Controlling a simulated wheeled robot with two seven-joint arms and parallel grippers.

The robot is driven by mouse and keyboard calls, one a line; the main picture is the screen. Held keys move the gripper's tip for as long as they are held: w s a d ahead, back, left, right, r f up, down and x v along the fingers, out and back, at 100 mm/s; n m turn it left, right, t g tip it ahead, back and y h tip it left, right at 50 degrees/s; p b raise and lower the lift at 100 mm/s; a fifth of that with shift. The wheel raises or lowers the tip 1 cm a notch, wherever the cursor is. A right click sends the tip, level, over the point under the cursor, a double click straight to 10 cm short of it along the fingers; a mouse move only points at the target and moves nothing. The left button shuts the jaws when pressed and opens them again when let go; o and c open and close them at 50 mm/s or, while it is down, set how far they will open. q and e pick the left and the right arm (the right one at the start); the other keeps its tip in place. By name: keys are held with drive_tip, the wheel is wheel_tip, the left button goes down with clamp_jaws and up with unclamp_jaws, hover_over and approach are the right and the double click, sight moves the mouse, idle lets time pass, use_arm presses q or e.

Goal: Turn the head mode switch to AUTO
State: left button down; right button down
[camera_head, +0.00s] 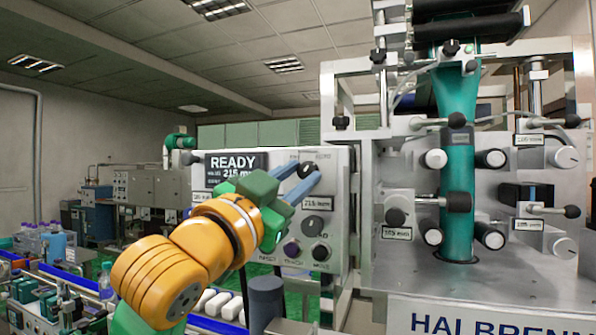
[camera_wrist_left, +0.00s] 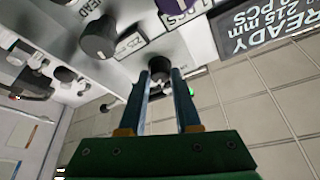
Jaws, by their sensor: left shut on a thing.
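My left gripper (camera_head: 309,172) reaches across the front of the grey control panel (camera_head: 338,210). Its two blue fingers are shut on a dark round knob (camera_head: 306,170) at the panel's upper right, beside the READY display. In the left wrist view the fingers (camera_wrist_left: 160,76) stand on either side of this black knob (camera_wrist_left: 160,66). The knob's position mark and its label cannot be read. Another dark knob (camera_wrist_left: 98,38) is near it, with an upside-down label ending in "EAD". My right gripper is not in view.
The READY display (camera_head: 232,165) is on the panel's upper left, partly behind my gripper. The machine with a green vertical tube (camera_head: 457,180) stands to the right.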

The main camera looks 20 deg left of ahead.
use_arm(q)
drive_tip(key=shift+m+h, duration=0.3)
drive_tip(key=shift+m, duration=0.6)
drive_tip(key=c, duration=0.6)
unclamp_jaws()
drive_tip(key=shift+w, duration=0.1)
drive_tip(key=shift+s+a+f, duration=0.15)
drive_tip(key=shift+s+f, duration=0.05)
drive_tip(key=shift+s, duration=0.1)
drive_tip(key=b+v, duration=0.3)
drive_tip(key=v, duration=0.3)
drive_tip(key=shift+s, duration=0.25)
drive_tip(key=shift+r, duration=0.1)
